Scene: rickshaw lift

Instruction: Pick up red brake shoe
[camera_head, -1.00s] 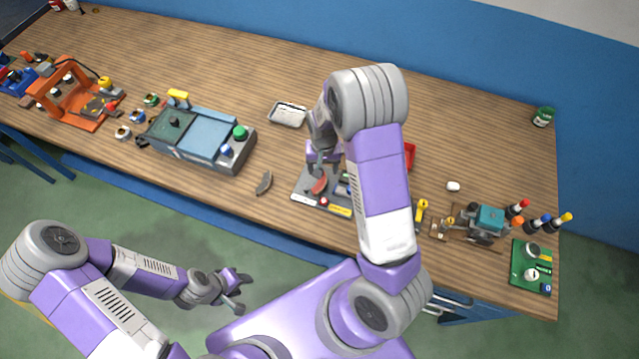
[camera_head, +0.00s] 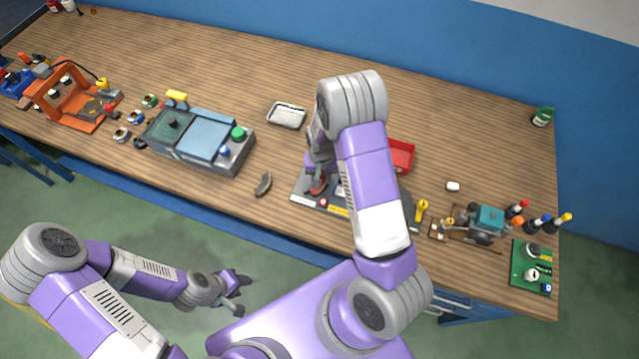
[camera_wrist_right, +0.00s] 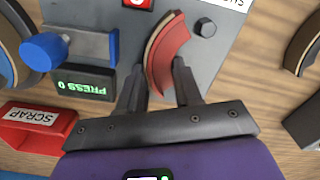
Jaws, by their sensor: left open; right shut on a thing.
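The red brake shoe (camera_wrist_right: 168,50) is a curved piece standing on the grey press plate (camera_wrist_right: 215,55) in the right wrist view. My right gripper (camera_wrist_right: 160,75) is shut on its near end, one finger on each side. In the head view the red brake shoe (camera_head: 318,187) shows just below my right gripper (camera_head: 317,172), whose arm hides part of the press plate. I cannot tell whether the shoe is clear of the plate. My left gripper (camera_head: 236,291) is open and empty, off the table's front edge over the floor.
A dark brake shoe (camera_head: 263,184) lies left of the plate. A red scrap bin (camera_head: 401,156) stands behind my right arm. A metal tray (camera_head: 287,115) lies behind, and a blue-grey machine (camera_head: 203,136) stands to the left.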

